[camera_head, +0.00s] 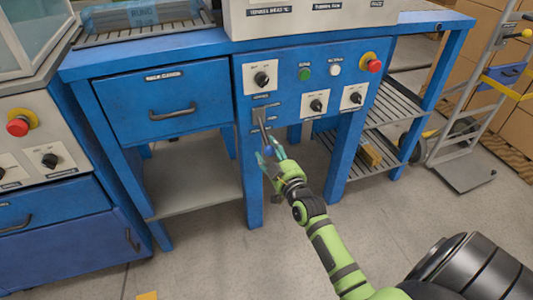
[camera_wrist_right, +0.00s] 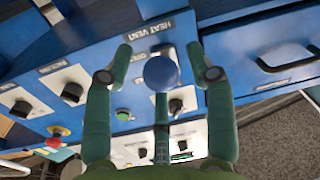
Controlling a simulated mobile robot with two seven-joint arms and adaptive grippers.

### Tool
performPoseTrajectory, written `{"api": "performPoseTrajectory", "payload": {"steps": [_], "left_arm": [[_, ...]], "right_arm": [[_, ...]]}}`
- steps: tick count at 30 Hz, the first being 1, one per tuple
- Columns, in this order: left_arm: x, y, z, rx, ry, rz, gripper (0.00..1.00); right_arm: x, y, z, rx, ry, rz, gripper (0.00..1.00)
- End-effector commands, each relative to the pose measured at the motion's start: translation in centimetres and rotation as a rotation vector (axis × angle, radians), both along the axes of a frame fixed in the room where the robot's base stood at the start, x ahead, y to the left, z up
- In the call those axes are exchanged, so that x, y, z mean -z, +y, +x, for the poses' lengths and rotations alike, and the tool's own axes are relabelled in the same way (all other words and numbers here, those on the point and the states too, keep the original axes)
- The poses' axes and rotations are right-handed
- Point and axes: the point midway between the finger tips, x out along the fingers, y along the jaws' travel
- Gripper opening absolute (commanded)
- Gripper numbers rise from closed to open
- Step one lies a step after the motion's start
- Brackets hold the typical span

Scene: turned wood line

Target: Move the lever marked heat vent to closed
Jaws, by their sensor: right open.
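My right gripper (camera_head: 272,155) is at the lower end of the lever. In the wrist view its open fingers (camera_wrist_right: 160,55) stand on either side of the knob, with visible gaps. The plate's smaller lettering is partly hidden. My left gripper is not in view.
Rotary knobs (camera_head: 316,105), a green button (camera_head: 305,73) and a red emergency button (camera_head: 373,66) sit right of the lever. A closed drawer (camera_head: 172,98) is to its left. Bench legs and slatted shelves (camera_head: 375,148) stand below. Open floor lies in front.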

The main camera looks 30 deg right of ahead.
Motion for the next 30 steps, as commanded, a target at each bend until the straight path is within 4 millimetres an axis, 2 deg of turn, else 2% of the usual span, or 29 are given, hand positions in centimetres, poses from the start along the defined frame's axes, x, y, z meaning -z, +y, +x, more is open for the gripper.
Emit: {"api": "performPoseTrajectory", "payload": {"steps": [3, 11, 12, 16, 26, 30], "left_arm": [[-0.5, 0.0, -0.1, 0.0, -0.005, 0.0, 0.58], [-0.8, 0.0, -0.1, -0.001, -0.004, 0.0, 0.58], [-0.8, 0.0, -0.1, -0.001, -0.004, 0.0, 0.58], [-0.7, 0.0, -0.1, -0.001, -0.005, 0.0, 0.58], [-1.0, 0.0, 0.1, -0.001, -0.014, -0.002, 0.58], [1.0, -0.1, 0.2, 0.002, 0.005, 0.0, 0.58]], "right_arm": [[0.0, -0.1, 0.9, 0.0, 0.0, 0.0, 0.56], [0.1, -0.2, 1.1, 0.0, 0.002, 0.0, 0.56], [0.1, -0.2, 1.0, 0.0, 0.002, 0.0, 0.52], [0.1, -0.1, 1.0, 0.0, 0.002, 0.0, 0.0], [0.3, 0.0, 1.0, -0.003, 0.015, 0.003, 0.0], [0.1, 0.0, 0.9, -0.005, 0.028, 0.007, 0.0]]}}
